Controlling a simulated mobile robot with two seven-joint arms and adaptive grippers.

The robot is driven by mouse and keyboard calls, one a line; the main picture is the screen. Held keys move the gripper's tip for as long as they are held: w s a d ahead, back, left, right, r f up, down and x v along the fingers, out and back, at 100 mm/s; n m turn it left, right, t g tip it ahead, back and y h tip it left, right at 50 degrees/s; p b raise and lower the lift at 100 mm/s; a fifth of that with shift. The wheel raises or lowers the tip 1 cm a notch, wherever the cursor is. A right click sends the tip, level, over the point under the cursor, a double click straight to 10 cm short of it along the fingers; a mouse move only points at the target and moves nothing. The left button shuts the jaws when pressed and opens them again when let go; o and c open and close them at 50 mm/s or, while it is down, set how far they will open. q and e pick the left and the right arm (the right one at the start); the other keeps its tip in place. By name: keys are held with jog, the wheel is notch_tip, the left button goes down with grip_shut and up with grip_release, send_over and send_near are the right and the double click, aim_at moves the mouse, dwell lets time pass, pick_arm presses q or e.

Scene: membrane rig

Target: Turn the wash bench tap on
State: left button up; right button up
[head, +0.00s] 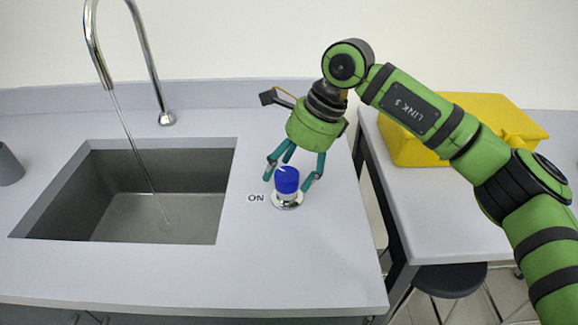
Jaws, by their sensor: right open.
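The tap knob (287,180) is a blue cap on a white and silver base, on the bench right of the sink. A white line on the cap points to the upper left. A label reading "ON" (256,198) lies left of the knob. The tap spout (146,55) arches over the sink, and a thin stream of water (133,143) runs from it into the basin. My right gripper (293,178) is open, pointing down with its teal fingers around the knob; I cannot tell whether they touch it. My left gripper is not in view.
The steel sink basin (75,195) fills the left of the wash bench (290,258). A grey cup (9,165) stands at the left edge. A yellow bin (402,150) sits on the neighbouring table, with a dark stool (450,279) below. The bench front is clear.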

jog(key=v, duration=1.2)
jog(key=shift+a, duration=0.2)
